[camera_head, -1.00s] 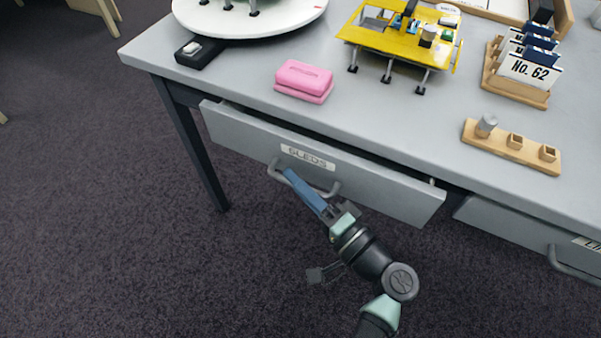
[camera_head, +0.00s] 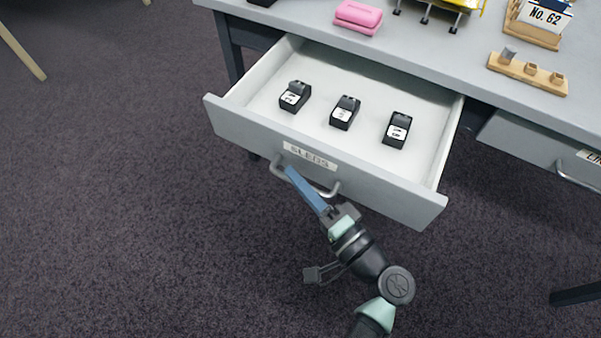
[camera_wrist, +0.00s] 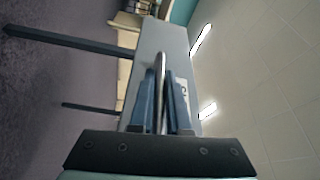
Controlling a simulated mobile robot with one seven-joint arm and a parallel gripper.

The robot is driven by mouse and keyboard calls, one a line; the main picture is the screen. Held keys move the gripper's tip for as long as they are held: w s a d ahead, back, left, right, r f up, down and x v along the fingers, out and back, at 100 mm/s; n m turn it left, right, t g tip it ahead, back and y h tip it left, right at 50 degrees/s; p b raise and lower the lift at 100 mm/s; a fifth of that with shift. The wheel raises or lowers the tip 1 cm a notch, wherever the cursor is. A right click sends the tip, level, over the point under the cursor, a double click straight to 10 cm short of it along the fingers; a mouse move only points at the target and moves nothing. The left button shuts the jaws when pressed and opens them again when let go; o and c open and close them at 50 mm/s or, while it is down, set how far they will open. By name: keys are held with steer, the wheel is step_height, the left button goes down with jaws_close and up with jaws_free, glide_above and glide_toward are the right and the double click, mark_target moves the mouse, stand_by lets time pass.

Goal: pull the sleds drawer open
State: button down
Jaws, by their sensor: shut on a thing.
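The sleds drawer (camera_head: 375,188) stands well out from the desk in the head view, its grey front labelled SLEDS. Three small black sleds lie in its white inside: a left one (camera_head: 294,97), a middle one (camera_head: 344,113) and a right one (camera_head: 397,130). My gripper (camera_head: 291,173), with blue fingers, is shut on the drawer's bar handle (camera_head: 334,189). In the wrist view the handle (camera_wrist: 160,70) runs between the two fingers (camera_wrist: 161,100), in front of the grey drawer front (camera_wrist: 175,42).
The desk top (camera_head: 420,48) holds a pink block (camera_head: 358,15), a wooden holder with a No. 62 card (camera_head: 535,30) and a wooden strip with small cups (camera_head: 527,74). Another drawer (camera_head: 535,145) is at the right. Dark carpet around my arm is clear.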

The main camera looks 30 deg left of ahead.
steer(key=shift+s, duration=0.2)
steer(key=c, duration=0.9)
jaws_free()
steer(key=p+v, duration=0.1)
steer(key=v, duration=1.2)
steer(key=shift+s+p, duration=0.1)
steer(key=shift+p, duration=0.3)
